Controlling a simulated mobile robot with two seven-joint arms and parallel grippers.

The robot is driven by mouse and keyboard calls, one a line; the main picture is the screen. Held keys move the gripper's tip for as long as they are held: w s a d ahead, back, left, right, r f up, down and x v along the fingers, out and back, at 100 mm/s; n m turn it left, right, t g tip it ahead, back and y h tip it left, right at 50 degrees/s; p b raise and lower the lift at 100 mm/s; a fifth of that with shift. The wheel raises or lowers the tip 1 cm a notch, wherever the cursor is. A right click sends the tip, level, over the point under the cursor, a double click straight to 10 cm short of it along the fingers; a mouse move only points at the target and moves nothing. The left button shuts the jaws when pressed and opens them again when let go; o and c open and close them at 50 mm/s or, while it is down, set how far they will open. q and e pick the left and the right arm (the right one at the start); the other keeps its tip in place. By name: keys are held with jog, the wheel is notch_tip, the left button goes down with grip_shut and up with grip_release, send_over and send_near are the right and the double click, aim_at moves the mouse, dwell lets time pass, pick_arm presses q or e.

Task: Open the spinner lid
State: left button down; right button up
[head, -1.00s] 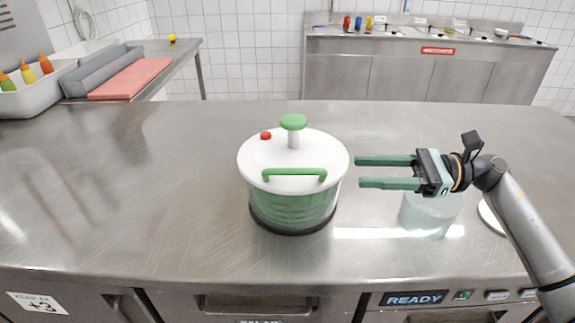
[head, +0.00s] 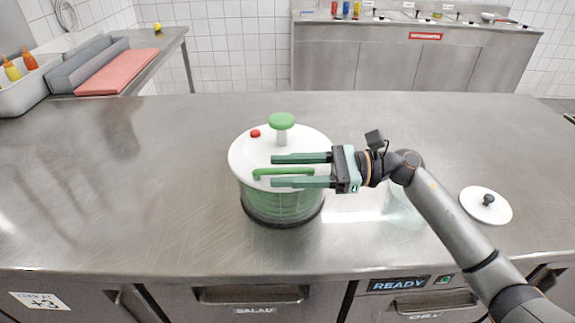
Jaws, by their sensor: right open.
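The salad spinner (head: 283,205) stands upright on the steel counter, with a see-through green bowl and a dark base. Its white lid (head: 255,151) sits on top. The lid carries a green knob (head: 281,121), a red button (head: 255,133) and a green handle (head: 270,172) along the front. My right gripper (head: 272,170) is open, its green fingers pointing left over the lid. In the picture the fingers lie above and below the right part of the handle. I cannot tell whether they touch it. My left gripper is not in view.
A round white lid with a dark knob (head: 487,204) lies on the counter at right. The counter (head: 120,200) left of the spinner is clear. A red board (head: 117,71) lies at the back left.

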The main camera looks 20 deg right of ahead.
jog(key=c, duration=0.7)
jog(key=shift+f, duration=0.1)
grip_shut()
jog(key=shift+a+f, duration=0.1)
dwell(0.5)
